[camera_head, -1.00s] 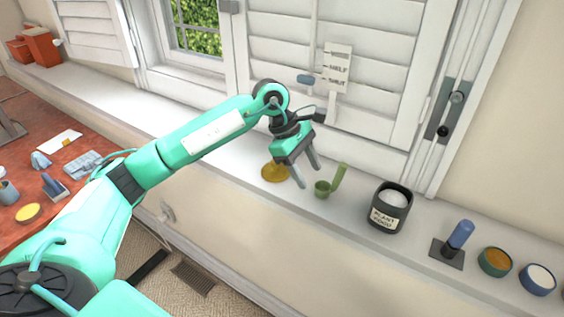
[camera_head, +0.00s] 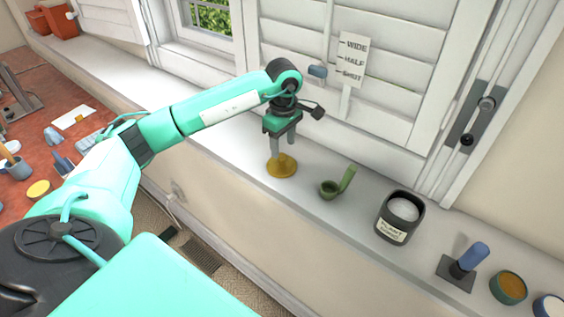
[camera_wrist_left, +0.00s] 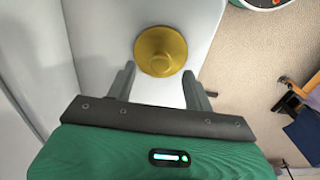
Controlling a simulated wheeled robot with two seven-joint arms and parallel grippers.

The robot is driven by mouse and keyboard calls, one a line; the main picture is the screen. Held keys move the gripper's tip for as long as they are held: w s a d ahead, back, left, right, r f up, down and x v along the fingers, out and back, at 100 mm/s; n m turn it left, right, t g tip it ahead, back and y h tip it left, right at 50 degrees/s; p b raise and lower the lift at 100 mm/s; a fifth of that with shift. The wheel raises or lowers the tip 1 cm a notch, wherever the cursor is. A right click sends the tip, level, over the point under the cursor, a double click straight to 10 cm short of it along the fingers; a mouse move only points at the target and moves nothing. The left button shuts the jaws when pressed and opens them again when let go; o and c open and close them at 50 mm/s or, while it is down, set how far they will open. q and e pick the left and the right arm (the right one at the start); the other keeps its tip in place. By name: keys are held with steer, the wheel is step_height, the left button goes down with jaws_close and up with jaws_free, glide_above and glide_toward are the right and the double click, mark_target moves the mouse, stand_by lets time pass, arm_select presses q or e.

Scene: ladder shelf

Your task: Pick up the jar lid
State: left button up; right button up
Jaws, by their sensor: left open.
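The jar lid appears to be the round yellow piece with a raised knob (camera_head: 282,168) on the white windowsill; it also shows in the left wrist view (camera_wrist_left: 160,52). My left gripper (camera_head: 282,150) is open and points down just above the lid in the head view. In the left wrist view the two fingertips (camera_wrist_left: 158,80) stand apart, with the lid just beyond them and between their lines. Whether the fingers touch the lid cannot be told. My right gripper is not in view.
On the sill (camera_head: 232,130), right of the lid, stand a green scoop (camera_head: 333,188), a dark plant food jar (camera_head: 398,217), a blue-handled tool (camera_head: 466,262) and small round pots (camera_head: 508,287). Shutters (camera_head: 390,60) with a label card (camera_head: 351,58) rise behind. A red table (camera_head: 60,140) lies left.

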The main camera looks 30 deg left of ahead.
mark_target(282, 155)
arm_select(q)
steer(key=shift+s+f+p, duration=0.1)
steer(key=shift+f+p, duration=0.4)
steer(key=shift+f, duration=0.2)
steer(key=f+p, duration=0.1)
steer(key=f, duration=0.2)
steer(key=shift+a+f, duration=0.15)
steer(key=shift+a, duration=0.05)
steer(key=shift+f, duration=0.3)
steer(key=c, duration=1.1)
steer(key=shift+o, duration=0.2)
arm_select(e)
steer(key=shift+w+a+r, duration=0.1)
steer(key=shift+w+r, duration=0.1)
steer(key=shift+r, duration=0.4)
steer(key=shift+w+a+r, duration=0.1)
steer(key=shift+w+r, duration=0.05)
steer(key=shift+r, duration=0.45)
arm_select(q)
steer(key=shift+r, duration=0.15)
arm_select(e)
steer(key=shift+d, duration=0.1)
